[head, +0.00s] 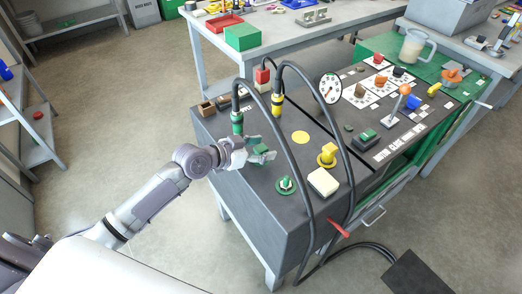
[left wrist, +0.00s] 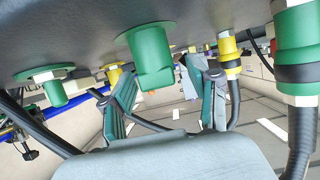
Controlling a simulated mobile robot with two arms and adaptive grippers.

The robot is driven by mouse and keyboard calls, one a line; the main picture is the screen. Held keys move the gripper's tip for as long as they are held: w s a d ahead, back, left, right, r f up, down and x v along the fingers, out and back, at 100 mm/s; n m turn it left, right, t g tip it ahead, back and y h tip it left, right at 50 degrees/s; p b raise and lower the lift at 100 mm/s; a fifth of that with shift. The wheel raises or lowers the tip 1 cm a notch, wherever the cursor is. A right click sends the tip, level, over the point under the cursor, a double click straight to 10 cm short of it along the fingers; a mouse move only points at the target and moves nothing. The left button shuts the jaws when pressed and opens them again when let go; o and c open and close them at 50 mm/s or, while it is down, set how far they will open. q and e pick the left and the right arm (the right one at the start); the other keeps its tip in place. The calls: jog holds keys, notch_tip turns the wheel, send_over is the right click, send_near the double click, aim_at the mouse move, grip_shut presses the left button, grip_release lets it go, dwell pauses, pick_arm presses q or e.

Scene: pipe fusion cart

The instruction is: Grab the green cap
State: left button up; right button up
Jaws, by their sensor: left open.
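The green cap (left wrist: 152,58) stands on the dark cart top, which fills the upper part of the left wrist view because that view is upside down. My left gripper (head: 262,153) is over the near left part of the cart in the head view. It is open, and its two green-padded fingers (left wrist: 165,88) show on either side of the cap with gaps. I cannot tell how deep the cap sits between them. In the head view the gripper mostly hides the cap. My right gripper is not in view.
A green hose connector (head: 237,122) stands close behind the gripper, and a yellow one (head: 277,103) beyond it. A green fitting (head: 286,185), a yellow knob (head: 327,155) and a cream block (head: 323,182) stand to the right. Black hoses (head: 300,175) arch over the cart top.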

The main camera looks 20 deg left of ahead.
pick_arm(q)
jog(key=c, duration=0.9)
jog(key=shift+c, duration=0.2)
